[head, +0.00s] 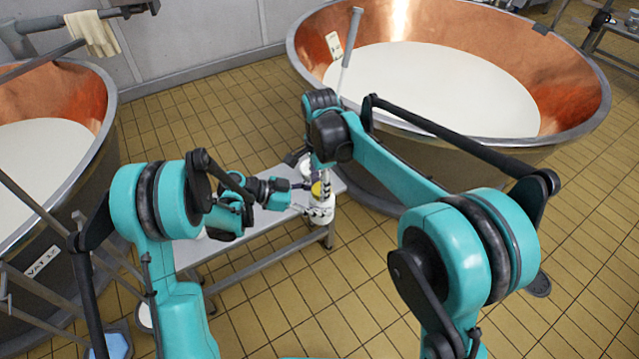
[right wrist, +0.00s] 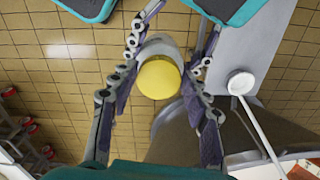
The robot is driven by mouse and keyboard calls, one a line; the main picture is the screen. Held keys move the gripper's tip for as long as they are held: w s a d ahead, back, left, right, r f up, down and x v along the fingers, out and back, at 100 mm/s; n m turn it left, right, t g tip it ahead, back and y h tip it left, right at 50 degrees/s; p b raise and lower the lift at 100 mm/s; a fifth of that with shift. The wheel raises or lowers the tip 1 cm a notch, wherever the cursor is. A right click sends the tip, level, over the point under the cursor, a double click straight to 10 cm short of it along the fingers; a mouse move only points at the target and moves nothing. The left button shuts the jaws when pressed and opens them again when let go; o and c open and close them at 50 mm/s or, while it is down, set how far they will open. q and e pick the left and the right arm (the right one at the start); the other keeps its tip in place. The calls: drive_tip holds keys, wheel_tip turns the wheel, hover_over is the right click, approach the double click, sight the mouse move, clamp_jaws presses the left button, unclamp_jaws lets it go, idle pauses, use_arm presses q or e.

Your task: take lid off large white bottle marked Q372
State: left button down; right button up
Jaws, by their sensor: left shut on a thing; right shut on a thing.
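My left gripper (head: 297,197) reaches in from the left and is shut on the bottle's body. My right gripper (right wrist: 159,83) comes from above and is shut on the lid, one finger on each side. The lid sits at the bottle's top; I cannot tell whether it is loose.
The grey table (head: 262,222) stands between a large copper vat (head: 565,95) at the right and another vat (head: 75,95) at the left, both holding white liquid. Tiled floor (head: 345,300) is open in front.

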drive_tip(key=n, duration=0.5)
drive_tip(key=shift+s+d, duration=0.1)
drive_tip(key=shift+s, duration=0.1)
drive_tip(key=n, duration=0.4)
drive_tip(key=shift+d+n, duration=0.15)
drive_tip(key=shift+n, duration=0.15)
drive_tip(key=n, duration=0.4)
drive_tip(key=shift+d+n, duration=0.15)
drive_tip(key=shift+n, duration=0.25)
drive_tip(key=n, duration=0.4)
drive_tip(key=shift+d, duration=0.1)
drive_tip(key=n, duration=0.5)
drive_tip(key=shift+w+d, duration=0.1)
drive_tip(key=shift+w, duration=0.05)
drive_tip(key=n, duration=0.4)
drive_tip(key=shift+w+n, duration=0.15)
drive_tip(key=shift+n, duration=0.25)
drive_tip(key=n, duration=0.4)
drive_tip(key=shift+w, duration=0.15)
drive_tip(key=n, duration=0.4)
drive_tip(key=shift+w, duration=0.1)
